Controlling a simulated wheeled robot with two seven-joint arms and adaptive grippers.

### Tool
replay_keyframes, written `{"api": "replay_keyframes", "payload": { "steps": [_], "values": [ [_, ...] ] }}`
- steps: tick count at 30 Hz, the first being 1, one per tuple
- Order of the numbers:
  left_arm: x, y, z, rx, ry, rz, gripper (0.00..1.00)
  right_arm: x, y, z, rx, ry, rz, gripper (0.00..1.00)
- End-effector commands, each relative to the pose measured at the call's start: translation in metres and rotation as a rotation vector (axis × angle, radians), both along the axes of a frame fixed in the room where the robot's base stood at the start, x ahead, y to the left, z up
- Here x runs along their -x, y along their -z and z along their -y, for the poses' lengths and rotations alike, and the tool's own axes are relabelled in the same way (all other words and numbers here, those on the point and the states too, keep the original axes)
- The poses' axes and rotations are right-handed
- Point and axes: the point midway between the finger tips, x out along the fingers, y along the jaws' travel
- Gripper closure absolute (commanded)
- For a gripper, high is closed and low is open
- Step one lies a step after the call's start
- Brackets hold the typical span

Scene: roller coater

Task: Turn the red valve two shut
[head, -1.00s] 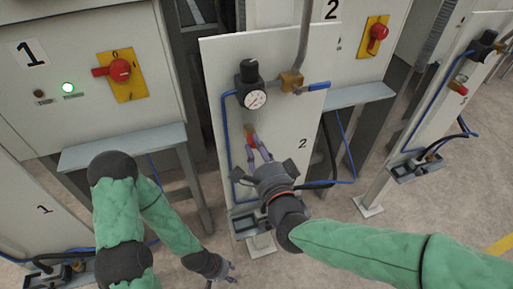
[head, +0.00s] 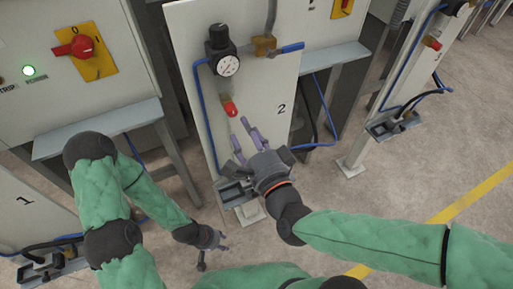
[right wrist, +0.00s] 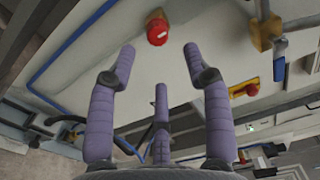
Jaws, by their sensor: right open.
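The red valve two (head: 230,107) is a small red handle on white panel 2 (head: 262,85), below the pressure gauge. In the right wrist view the red valve (right wrist: 157,30) shows at the top, beyond the fingertips. My right gripper (head: 245,136) is open and empty, below and slightly right of the valve, with a visible gap to it. In the right wrist view its purple fingers (right wrist: 158,68) are spread and hold nothing. My left gripper (head: 213,240) hangs low, left of the panel's foot, away from the valve; its finger state is too small to tell.
A black regulator with a gauge (head: 228,65) and a brass fitting (head: 264,45) sit above the valve. A blue hose (head: 204,115) runs down the panel's left side. Cabinet 1 with a red switch (head: 75,46) stands left. Floor at right is open.

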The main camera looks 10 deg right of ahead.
Motion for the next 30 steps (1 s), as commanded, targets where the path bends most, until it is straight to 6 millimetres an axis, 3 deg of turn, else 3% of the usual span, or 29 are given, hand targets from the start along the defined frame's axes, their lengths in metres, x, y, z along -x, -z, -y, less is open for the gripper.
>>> {"api": "replay_keyframes", "payload": {
  "steps": [6,12,30],
  "values": [
    [0.0,0.0,0.0,0.0,0.0,0.0,0.6,0.034,-0.002,0.01,-0.004,-0.003,0.005,0.5],
    [0.0,0.0,0.0,0.0,0.0,0.0,0.6,0.048,-0.002,0.016,-0.003,0.0,0.004,0.5],
    [0.0,0.0,0.0,0.0,0.0,0.0,0.6,0.051,-0.001,0.017,-0.002,0.002,0.003,0.5]
  ]
}}
